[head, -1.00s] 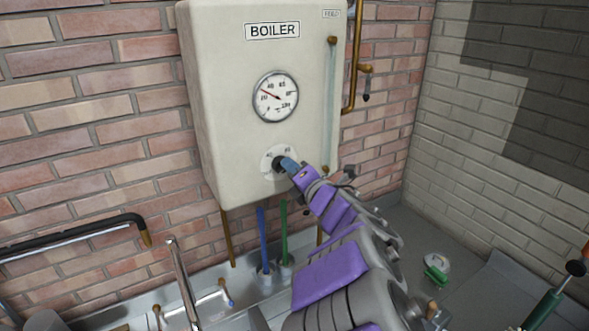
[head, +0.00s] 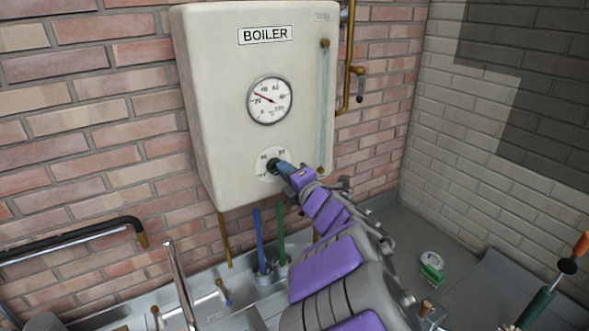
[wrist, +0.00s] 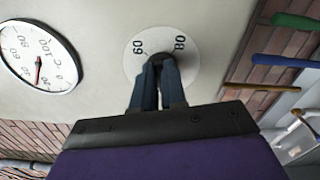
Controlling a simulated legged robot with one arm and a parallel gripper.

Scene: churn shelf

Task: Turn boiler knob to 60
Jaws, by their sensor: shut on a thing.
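The cream boiler (head: 225,110) hangs on the brick wall, with a round temperature gauge (head: 269,100) on its front. The gauge's red needle points to the upper left, near 20 to 40. Below it is a dark knob (head: 272,166) on a white dial plate (head: 263,157); the wrist view shows the plate (wrist: 190,45) with the numbers 60 and 80, seen turned. My gripper (wrist: 160,66) is shut on the knob, its two blue-grey fingers meeting at it. The fingers hide much of the knob and the lower part of the plate, so the knob's exact setting cannot be read.
Pipes and a brass valve (head: 357,71) run along the boiler's right side.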

